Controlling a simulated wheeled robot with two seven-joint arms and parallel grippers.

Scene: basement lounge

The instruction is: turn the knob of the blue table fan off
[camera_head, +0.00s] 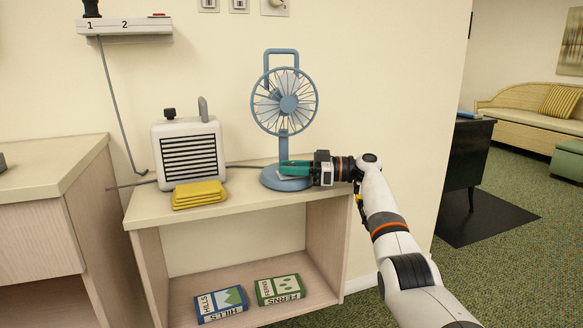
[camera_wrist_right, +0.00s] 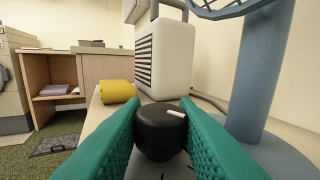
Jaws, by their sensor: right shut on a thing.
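The blue table fan (camera_head: 288,102) stands upright on the wooden shelf top, its round base (camera_head: 273,181) partly hidden by my right gripper. My right gripper (camera_head: 284,170) reaches in from the right, low at the fan's base. In the right wrist view its two teal fingers are shut on a black knob (camera_wrist_right: 160,135) with a white pointer mark. The pointer points to the right and slightly down in that view. The fan's blue post (camera_wrist_right: 260,75) rises just to the right of the fingers. My left gripper is not in view.
A white heater (camera_head: 189,152) with dark slats and a folded yellow cloth (camera_head: 200,194) stand left of the fan. A power strip (camera_head: 125,27) labelled 1 and 2 hangs on the wall. Two boxes, HILLS (camera_head: 221,304) and FERNS (camera_head: 279,289), lie on the lower shelf.

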